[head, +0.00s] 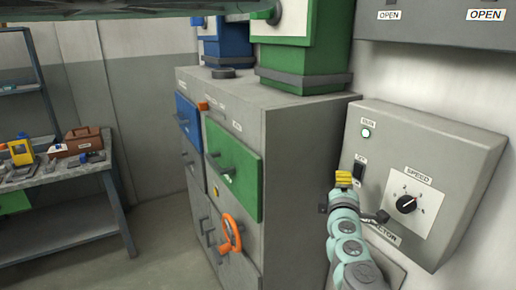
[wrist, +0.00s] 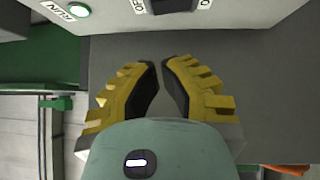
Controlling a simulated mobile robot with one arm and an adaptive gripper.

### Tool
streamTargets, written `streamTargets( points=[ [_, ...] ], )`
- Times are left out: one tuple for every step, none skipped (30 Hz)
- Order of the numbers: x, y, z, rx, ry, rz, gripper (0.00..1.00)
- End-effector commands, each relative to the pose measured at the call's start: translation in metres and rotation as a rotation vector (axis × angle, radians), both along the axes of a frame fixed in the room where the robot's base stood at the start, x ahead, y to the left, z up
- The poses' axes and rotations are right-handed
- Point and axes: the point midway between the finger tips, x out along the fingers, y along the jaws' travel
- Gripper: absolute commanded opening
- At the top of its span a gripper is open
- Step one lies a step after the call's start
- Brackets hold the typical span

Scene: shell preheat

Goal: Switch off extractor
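The extractor control box (head: 440,150) is a grey panel on the wall at the right. Its RUN lamp (head: 366,133) glows pale green; it also shows in the wrist view (wrist: 79,10). Below the lamp is a black rocker switch (head: 359,172), partly seen at the top edge of the wrist view (wrist: 172,4) between its labels. I cannot tell its position. A black SPEED knob (head: 406,204) is to its right. My gripper (head: 344,174), with yellow fingers, is just left of the switch, apparently not touching it. In the wrist view its fingertips (wrist: 161,64) nearly meet, with nothing between them.
A grey cabinet (head: 310,150) with green and blue drawers and an orange handwheel (head: 231,233) stands left of my arm. A bench (head: 62,170) with several items is at the far left. Open floor (head: 165,250) lies between them.

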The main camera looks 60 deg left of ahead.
Motion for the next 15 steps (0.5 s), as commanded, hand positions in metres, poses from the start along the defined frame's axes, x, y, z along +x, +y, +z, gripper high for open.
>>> streamTargets(
  points=[
    [0.004, 0.006, 0.002, 0.002, 0.001, 0.002, 0.0],
    [0.007, 0.009, 0.001, 0.003, 0.0, 0.001, 0.0],
    [0.011, 0.012, 0.002, 0.001, -0.002, 0.001, 0.0],
    [0.013, 0.015, 0.002, 0.002, -0.001, 0.002, 0.0],
    [0.016, 0.017, 0.002, 0.002, 0.0, 0.004, 0.0],
    [0.019, 0.02, 0.003, 0.001, -0.001, 0.005, 0.0],
    [0.022, 0.022, 0.003, 0.002, 0.001, 0.004, 0.0],
    [0.028, 0.02, 0.004, 0.0, -0.001, 0.001, 0.0],
    [0.035, 0.019, 0.005, 0.0, -0.003, -0.001, 0.0],
    [0.039, 0.018, 0.005, 0.0, -0.003, -0.001, 0.0],
    [0.042, 0.018, 0.006, 0.001, -0.001, 0.0, 0.0],
    [0.046, 0.018, 0.005, 0.0, -0.002, 0.002, 0.0],
    [0.049, 0.018, 0.005, 0.0, -0.001, 0.003, 0.0],
    [0.052, 0.017, 0.005, -0.001, -0.001, 0.003, 0.0],
    [0.055, 0.017, 0.006, 0.0, 0.0, 0.002, 0.0]
  ],
)
